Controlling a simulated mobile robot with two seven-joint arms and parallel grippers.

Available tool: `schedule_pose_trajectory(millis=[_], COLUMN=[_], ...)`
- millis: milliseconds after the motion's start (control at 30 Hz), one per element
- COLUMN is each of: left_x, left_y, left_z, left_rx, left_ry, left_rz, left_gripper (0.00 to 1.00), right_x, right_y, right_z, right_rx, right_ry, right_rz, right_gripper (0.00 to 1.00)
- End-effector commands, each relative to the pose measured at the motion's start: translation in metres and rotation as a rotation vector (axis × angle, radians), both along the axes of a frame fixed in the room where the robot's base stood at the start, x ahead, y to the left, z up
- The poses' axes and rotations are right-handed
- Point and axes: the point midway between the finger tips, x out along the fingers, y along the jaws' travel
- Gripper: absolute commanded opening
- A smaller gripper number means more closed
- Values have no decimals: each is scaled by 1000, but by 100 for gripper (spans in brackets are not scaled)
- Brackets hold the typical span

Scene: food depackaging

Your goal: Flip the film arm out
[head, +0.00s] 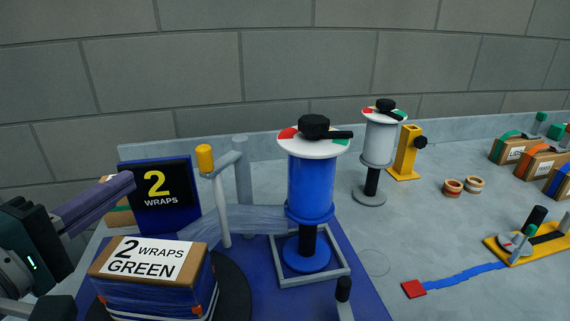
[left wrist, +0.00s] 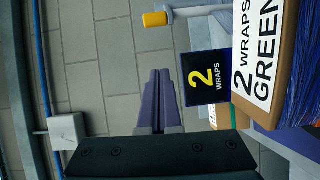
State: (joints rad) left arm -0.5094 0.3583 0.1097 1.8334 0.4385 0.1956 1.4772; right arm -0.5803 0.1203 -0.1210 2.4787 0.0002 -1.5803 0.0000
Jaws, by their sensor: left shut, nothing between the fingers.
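The film arm (head: 230,160) is a grey bar on a grey post, with a yellow knob (head: 205,158) and a thin upright rod at its end. The knob also shows at the top of the left wrist view (left wrist: 155,19). Clear film (head: 262,218) stretches from the blue film roll (head: 311,185) past the rod towards the wrapped box (head: 150,265), labelled "2 WRAPS GREEN". My left gripper (head: 130,181) is shut and empty, left of the knob and apart from it. Its purple fingers (left wrist: 160,72) are together in the left wrist view. My right gripper is not in view.
A screen reading "2 WRAPS" (head: 163,197) stands behind the box, near my left fingers. A grey roll (head: 379,145) and a yellow stand (head: 406,155) are farther back. Labelled boxes (head: 542,163) stand at far right.

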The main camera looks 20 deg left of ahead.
Motion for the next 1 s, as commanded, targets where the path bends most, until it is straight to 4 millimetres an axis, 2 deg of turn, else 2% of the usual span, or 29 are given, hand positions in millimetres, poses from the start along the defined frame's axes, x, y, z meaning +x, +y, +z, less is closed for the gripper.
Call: schedule_pose_trajectory(millis=[67,433,567,667,1000], left_x=[0,1,9,23,90], left_y=[4,5,6,6,8], left_z=[-3,1,1,3,1], left_rx=[-24,-33,-33,-33,-32], left_ry=[-23,-33,-33,-35,-33], left_rz=[9,11,11,12,11], left_gripper=[0,0,0,0,0], right_x=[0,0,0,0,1], right_y=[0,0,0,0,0], right_z=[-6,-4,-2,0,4], right_rx=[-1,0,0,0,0], right_ry=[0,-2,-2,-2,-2], right_rz=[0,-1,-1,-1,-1], right_gripper=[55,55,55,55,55])
